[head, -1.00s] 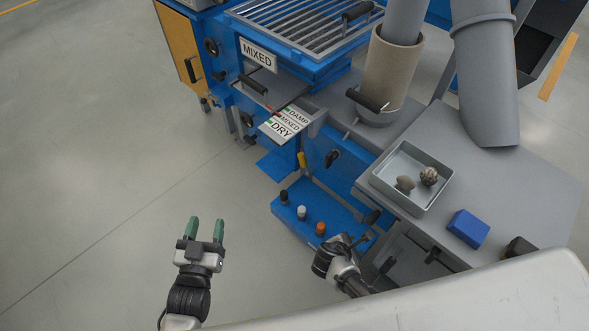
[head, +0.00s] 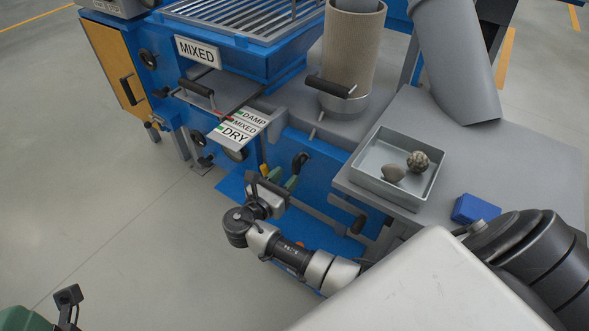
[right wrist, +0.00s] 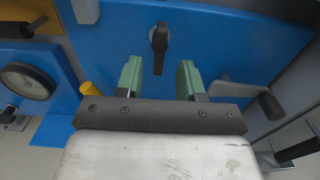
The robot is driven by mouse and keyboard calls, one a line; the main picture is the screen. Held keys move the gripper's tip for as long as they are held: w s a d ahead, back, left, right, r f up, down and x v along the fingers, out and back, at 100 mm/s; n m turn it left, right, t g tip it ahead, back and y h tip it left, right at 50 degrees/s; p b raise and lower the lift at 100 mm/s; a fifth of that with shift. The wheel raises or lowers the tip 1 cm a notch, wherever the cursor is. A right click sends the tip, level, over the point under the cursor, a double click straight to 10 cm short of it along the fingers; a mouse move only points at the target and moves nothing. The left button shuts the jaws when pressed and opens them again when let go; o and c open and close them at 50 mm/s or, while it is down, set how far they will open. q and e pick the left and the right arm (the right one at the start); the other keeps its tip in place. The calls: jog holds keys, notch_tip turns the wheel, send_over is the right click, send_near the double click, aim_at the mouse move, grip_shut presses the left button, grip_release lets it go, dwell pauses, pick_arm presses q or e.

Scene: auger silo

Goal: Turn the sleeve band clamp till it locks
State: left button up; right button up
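My left gripper (head: 22,318) is only partly in view at the bottom left corner.
A grey tray (head: 372,181) with two lumps stands on the grey table (head: 541,158), with a blue block (head: 475,208) near it. Label plates (head: 238,126) and a black handle (head: 196,88) stick out left of the sleeve. The floor at left is open.

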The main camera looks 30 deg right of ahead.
aim_at(293, 170)
jog(key=b+x, duration=0.1)
jog(key=x, duration=0.4)
jog(key=shift+d, duration=0.15)
grip_shut()
